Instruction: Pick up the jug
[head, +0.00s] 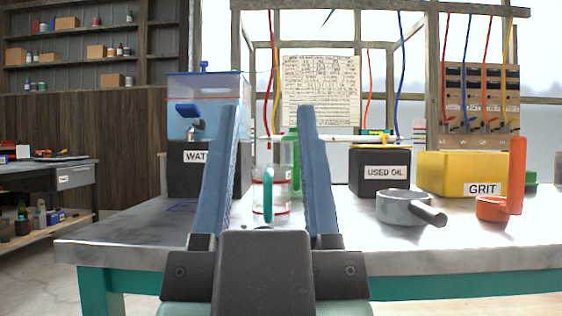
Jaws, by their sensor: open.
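A clear jug with red bands and a teal upright handle (268,196) stands on the grey workbench (130,230), near its middle. In the picture it shows between the two blue fingers of my gripper (268,110). My gripper is open and empty, its fingers pointing up in the picture. The fingers and the dark gripper body hide parts of what is around the jug. I cannot tell the distance from the fingers to the jug. Another clear vessel with a green handle (296,160) shows behind the jug, partly hidden by the right finger.
A water tank (190,88) with a tap stands on a dark labelled block at the left. To the right are a black USED OIL box (368,184), a grey pan (397,207), a yellow GRIT bin (440,172) and an orange scoop (491,208). A wooden frame rises above the bench.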

